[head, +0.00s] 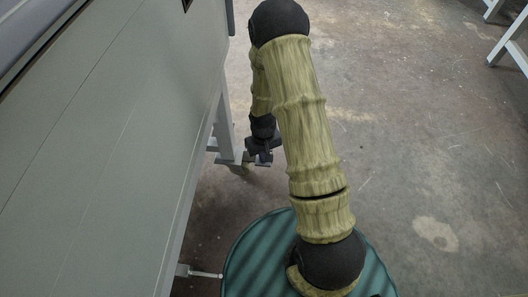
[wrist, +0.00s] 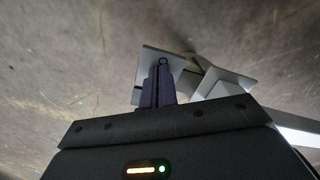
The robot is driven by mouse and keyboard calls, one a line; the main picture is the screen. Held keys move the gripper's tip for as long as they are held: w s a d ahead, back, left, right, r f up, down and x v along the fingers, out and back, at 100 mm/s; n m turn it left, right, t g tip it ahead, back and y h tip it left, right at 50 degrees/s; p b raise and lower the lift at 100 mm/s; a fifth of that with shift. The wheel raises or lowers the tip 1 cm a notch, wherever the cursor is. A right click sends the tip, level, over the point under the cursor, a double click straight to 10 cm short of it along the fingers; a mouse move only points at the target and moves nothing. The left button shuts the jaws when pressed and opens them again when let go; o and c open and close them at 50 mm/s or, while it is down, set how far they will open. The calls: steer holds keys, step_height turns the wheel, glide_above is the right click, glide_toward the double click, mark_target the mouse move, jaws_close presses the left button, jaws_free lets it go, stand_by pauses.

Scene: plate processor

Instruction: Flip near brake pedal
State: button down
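My gripper (head: 260,157) is low beside the foot of a pale machine leg (head: 227,130) in the head view. In the wrist view its two dark fingers (wrist: 160,72) lie side by side with only a thin line between them, so it looks shut, with nothing visible held. Pale flat plates show just past the fingertips, one behind them (wrist: 148,62) and one to their right (wrist: 228,82). Which of these is a brake pedal I cannot tell, nor whether the fingers touch them. A short pale rod (head: 205,274) sticks out from the machine's lower edge nearer to me.
The large grey machine side (head: 110,130) fills the left of the head view. The concrete floor (head: 430,150) to the right is open. Pale legs of another frame (head: 512,50) stand at the upper right.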

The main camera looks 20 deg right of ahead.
steer(key=shift+f, duration=0.2)
steer(key=shift+r, duration=0.1)
step_height(320, 180, up, 7)
steer(key=p, duration=0.7)
stand_by(0.3)
stand_by(0.6)
